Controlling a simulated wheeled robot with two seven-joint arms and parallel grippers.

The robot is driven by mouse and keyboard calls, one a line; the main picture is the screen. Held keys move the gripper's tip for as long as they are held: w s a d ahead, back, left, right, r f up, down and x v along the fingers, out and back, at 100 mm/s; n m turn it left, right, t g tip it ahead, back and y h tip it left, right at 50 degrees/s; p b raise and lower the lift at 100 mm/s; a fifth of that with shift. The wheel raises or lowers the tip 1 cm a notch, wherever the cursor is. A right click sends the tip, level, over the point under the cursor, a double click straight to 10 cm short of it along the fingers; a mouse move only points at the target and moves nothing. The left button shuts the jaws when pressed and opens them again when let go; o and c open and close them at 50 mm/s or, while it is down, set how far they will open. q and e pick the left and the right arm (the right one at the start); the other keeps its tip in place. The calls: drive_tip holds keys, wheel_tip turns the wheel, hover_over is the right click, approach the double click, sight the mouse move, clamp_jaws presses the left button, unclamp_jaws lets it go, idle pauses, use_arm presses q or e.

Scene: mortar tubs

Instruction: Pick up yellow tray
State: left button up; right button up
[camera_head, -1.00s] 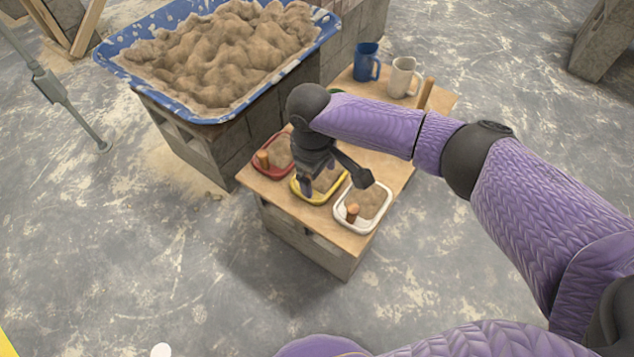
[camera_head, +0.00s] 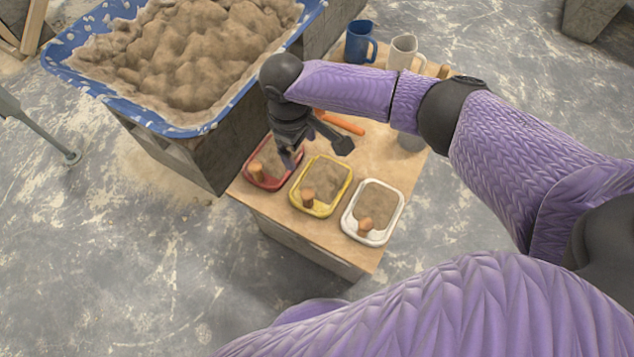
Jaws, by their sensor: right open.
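The yellow tray (camera_head: 313,212) sits on the wooden board between a red tray and a white tray. It holds brown mortar, and an orange-brown cylindrical handle stands at its near left corner. My right gripper (camera_head: 316,155) is open and empty. It hangs over the far part of the trays, and in the picture it appears just above and left of the yellow tray, near the red one. I cannot tell its exact height. The whole yellow tray shows. My left gripper is not in view.
The red tray (camera_head: 277,185) and the white tray (camera_head: 372,240) flank it closely, each with mortar and a handle. A blue mug (camera_head: 358,45) and a white mug (camera_head: 402,52) stand at the back. A large blue tub (camera_head: 185,131) of mortar stands left. An orange-handled tool (camera_head: 343,123) lies behind.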

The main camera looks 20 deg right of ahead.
drive_tip(key=b, duration=0.7)
hover_over(306, 192)
drive_tip(key=shift+g, duration=0.4)
drive_tip(key=f, duration=0.9)
drive_tip(key=shift+w+f, duration=0.35)
drive_tip(key=shift+f, duration=0.4)
drive_tip(key=f+b, duration=0.2)
drive_tip(key=f, duration=0.1)
drive_tip(key=f+b, duration=0.2)
drive_tip(key=f, duration=0.1)
drive_tip(key=s+f+b, duration=0.1)
drive_tip(key=f+b, duration=0.2)
drive_tip(key=shift+d+f, duration=0.1)
drive_tip(key=shift+d, duration=0.05)
drive_tip(key=shift+r, duration=0.2)
drive_tip(key=shift+c, duration=0.4)
drive_tip(key=c, duration=0.9)
clamp_jaws()
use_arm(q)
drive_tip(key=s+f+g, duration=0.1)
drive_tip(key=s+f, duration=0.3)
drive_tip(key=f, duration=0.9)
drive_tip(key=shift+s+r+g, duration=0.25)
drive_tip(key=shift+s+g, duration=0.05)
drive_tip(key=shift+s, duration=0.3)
